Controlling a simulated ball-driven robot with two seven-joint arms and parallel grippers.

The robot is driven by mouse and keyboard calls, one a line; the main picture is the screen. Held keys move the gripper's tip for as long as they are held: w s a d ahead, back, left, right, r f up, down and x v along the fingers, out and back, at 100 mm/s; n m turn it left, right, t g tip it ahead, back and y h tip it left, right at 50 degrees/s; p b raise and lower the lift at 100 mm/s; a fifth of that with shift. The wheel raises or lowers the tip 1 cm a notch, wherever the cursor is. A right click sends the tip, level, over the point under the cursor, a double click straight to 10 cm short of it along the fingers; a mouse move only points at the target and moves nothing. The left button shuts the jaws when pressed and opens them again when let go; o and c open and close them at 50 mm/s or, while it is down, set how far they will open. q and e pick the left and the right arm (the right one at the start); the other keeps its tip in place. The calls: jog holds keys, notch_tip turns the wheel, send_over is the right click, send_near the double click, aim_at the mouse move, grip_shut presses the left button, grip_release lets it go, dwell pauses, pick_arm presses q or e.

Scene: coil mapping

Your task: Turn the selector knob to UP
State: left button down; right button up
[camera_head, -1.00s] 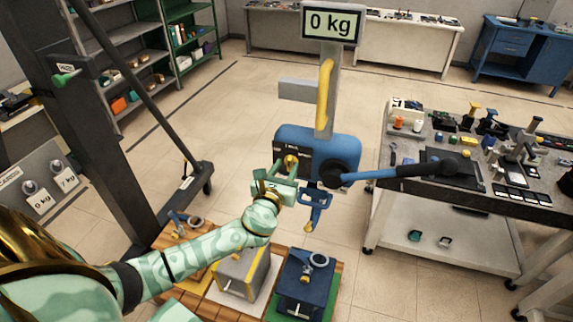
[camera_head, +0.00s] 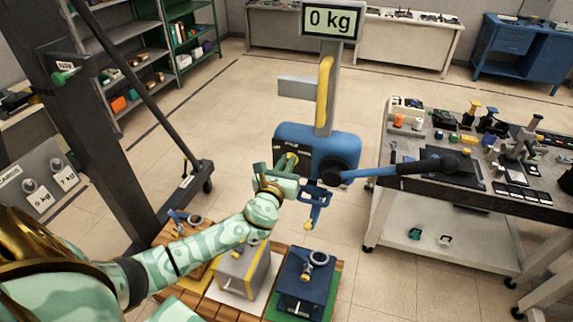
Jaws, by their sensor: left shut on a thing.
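The blue hoist body (camera_head: 338,146) hangs in the middle under a display reading 0 kg (camera_head: 331,20). The selector knob (camera_head: 291,160) is a small yellow knob on its dark front plate, partly hidden by my fingers. My left gripper (camera_head: 284,174) reaches in from the lower left and is shut on the knob. The label beside the knob is too small and covered to read, so I cannot tell its setting. A blue lever with a black grip (camera_head: 430,166) sticks out to the right of the hoist body. My right gripper is not in view.
A blue hook with a yellow latch (camera_head: 314,212) hangs below the hoist. Blue (camera_head: 304,285) and grey (camera_head: 242,270) blocks with lifting eyes stand on a wooden pallet below. A cluttered grey workbench (camera_head: 505,200) stands right.

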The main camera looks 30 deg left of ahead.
pick_arm(q)
jog(key=shift+s+a+f+n+b, duration=0.15)
jog(key=shift+n+b, duration=0.4)
jog(key=shift+n, duration=0.65)
jog(key=shift+w+a+n+b, duration=0.15)
jog(key=shift+n+b, duration=0.4)
jog(key=shift+n, duration=0.65)
jog(key=shift+s+a+f+n+b, duration=0.15)
jog(key=shift+n+b, duration=0.4)
jog(key=shift+n, duration=0.65)
jog(key=shift+r, duration=0.15)
jog(key=c, duration=1.5)
grip_release()
jog(key=shift+o, duration=0.2)
